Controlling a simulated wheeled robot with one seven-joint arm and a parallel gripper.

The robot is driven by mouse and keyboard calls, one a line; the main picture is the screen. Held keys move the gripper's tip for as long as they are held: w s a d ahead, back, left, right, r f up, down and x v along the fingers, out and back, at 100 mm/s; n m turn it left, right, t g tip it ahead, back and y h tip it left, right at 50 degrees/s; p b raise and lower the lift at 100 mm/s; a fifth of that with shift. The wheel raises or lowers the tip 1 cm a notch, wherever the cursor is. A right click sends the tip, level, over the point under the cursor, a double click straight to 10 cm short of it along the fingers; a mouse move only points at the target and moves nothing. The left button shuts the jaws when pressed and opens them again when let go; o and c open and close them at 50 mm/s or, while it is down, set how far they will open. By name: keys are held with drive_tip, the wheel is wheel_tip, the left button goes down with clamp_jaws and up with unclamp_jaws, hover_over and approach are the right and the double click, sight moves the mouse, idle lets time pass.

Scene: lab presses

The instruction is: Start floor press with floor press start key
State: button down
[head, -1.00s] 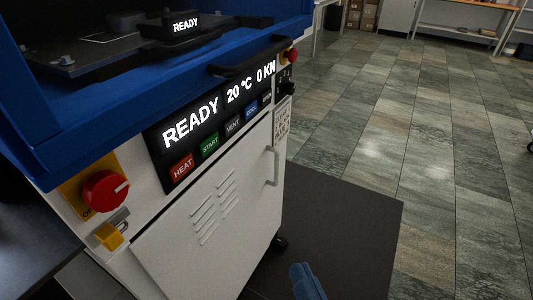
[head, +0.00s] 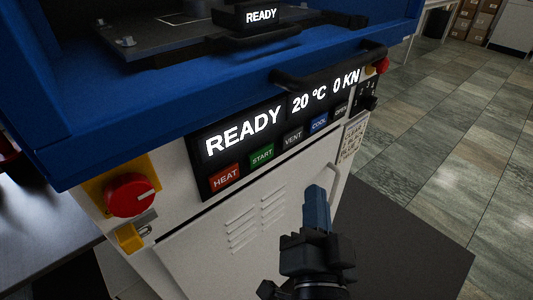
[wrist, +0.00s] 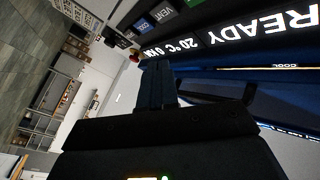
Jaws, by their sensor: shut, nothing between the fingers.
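The floor press is a white cabinet (head: 190,245) with a blue upper frame (head: 150,120). Its black panel (head: 240,140) reads READY, 20 °C and 0 KN. The green START key (head: 262,155) sits below the display, between the red HEAT key (head: 225,178) and the dark VENT key (head: 293,138). My gripper (head: 317,192) is shut and empty, in front of the white door, below and to the right of the START key and apart from it. In the wrist view the shut fingers (wrist: 157,68) point up toward the panel; the START key is not clearly seen there.
A black handle bar (head: 330,70) juts out above the display. The door has a vertical handle (head: 335,182).

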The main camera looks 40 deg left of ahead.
drive_tip(key=b, duration=0.3)
approach(273, 147)
drive_tip(key=w, duration=0.4)
drive_tip(key=shift+s+a+r+b, duration=0.1)
drive_tip(key=shift+a+b, duration=0.1)
drive_tip(key=shift+a, duration=0.35)
drive_tip(key=shift+a+r+b, duration=0.15)
drive_tip(key=shift+a+b, duration=0.05)
drive_tip(key=shift+a, duration=0.35)
drive_tip(key=shift+a+b, duration=0.25)
drive_tip(key=shift+b, duration=0.1)
idle(0.7)
drive_tip(key=shift+a, duration=0.2)
